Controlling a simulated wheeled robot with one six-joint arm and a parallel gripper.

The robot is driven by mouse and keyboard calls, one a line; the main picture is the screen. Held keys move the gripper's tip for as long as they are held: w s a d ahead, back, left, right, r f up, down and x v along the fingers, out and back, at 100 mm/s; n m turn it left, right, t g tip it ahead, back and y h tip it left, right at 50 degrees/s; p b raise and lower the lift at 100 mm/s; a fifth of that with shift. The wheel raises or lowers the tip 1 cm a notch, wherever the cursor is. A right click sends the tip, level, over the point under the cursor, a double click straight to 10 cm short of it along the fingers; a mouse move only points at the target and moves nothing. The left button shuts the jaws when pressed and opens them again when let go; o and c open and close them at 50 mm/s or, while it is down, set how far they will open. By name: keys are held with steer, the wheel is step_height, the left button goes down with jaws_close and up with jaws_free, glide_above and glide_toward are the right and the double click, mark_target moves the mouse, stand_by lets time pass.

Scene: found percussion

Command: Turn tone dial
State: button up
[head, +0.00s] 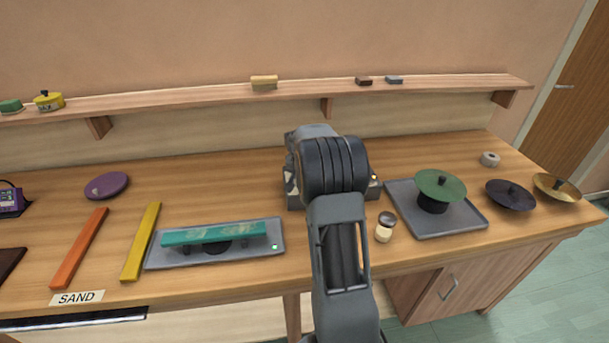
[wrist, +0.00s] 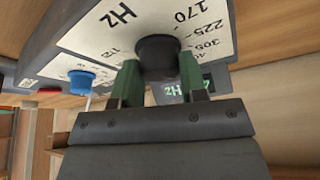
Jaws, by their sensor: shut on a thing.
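The black tone dial (wrist: 158,47) sits on the white sloped face of a grey box, in the wrist view. Printed around it are Hz and numbers such as 170, 225 and 305. My gripper (wrist: 160,70) has its two green fingers on either side of the dial, shut on it. A small dark display (wrist: 184,90) with green Hz characters lies behind the fingers, its digits partly hidden. A blue knob (wrist: 82,82) is to the left on the same face. In the head view my arm hides the gripper and most of the box (head: 374,188).
A small jar (head: 384,228) stands close to the right of my arm. A grey tray (head: 472,226) with a green disc (head: 441,184) is further right. A teal bar (head: 214,233) on a grey plate lies left. A shelf (head: 200,94) runs along the wall behind.

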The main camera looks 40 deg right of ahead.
steer(key=o, duration=0.9)
steer(key=shift+r, duration=0.1)
steer(key=b+v, duration=0.1)
steer(key=v, duration=1.2)
steer(key=shift+s+a+r, duration=0.1)
steer(key=shift+r, duration=0.25)
